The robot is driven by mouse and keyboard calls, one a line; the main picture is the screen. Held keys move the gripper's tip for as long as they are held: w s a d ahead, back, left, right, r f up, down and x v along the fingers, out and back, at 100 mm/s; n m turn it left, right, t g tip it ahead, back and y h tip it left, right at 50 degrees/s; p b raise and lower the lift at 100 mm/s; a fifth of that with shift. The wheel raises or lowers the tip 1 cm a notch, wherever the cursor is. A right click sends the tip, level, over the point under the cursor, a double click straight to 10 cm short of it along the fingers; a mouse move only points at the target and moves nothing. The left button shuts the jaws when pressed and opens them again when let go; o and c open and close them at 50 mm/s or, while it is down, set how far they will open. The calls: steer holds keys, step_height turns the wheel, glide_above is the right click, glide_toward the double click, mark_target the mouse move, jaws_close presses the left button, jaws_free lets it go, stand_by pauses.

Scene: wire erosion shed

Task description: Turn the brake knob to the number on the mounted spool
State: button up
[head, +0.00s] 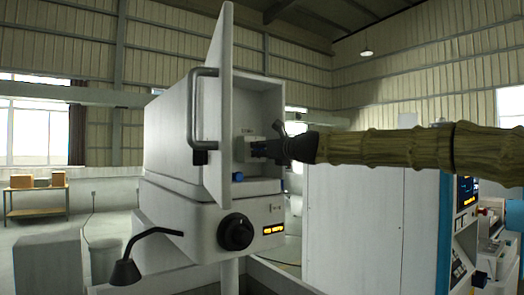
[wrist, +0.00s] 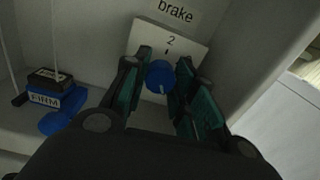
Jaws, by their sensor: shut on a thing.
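The brake knob (wrist: 159,75) is a small blue round knob on a white plate (wrist: 190,47), under a label reading "brake". The plate shows the number 2 with a tick above the knob. A pale mark shows on the knob's lower part, away from the 2. My gripper (wrist: 162,82) has its teal-padded fingers on either side of the knob and is shut on it. In the head view my gripper (head: 258,149) reaches into the open white cabinet (head: 262,97). Other numbers are hidden by the fingers or not visible. I cannot make out a mounted spool.
Below are a black dial (head: 236,232) and an orange display (head: 273,229).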

steer(key=n+b, duration=0.1)
steer(key=n, duration=0.4)
steer(key=shift+f+b, duration=0.1)
steer(key=shift+b, duration=0.25)
steer(key=n+b, duration=0.2)
steer(key=n, duration=0.2)
steer(key=shift+n, duration=0.3)
steer(key=n+b, duration=0.3)
steer(key=n, duration=0.2)
steer(key=shift+f+n, duration=0.1)
steer(key=shift+n, duration=0.2)
steer(key=shift+n+b, duration=1.15)
steer(key=shift+n, duration=1.15)
steer(key=o, duration=1.1)
steer(key=shift+d, duration=0.1)
steer(key=shift+c, duration=0.2)
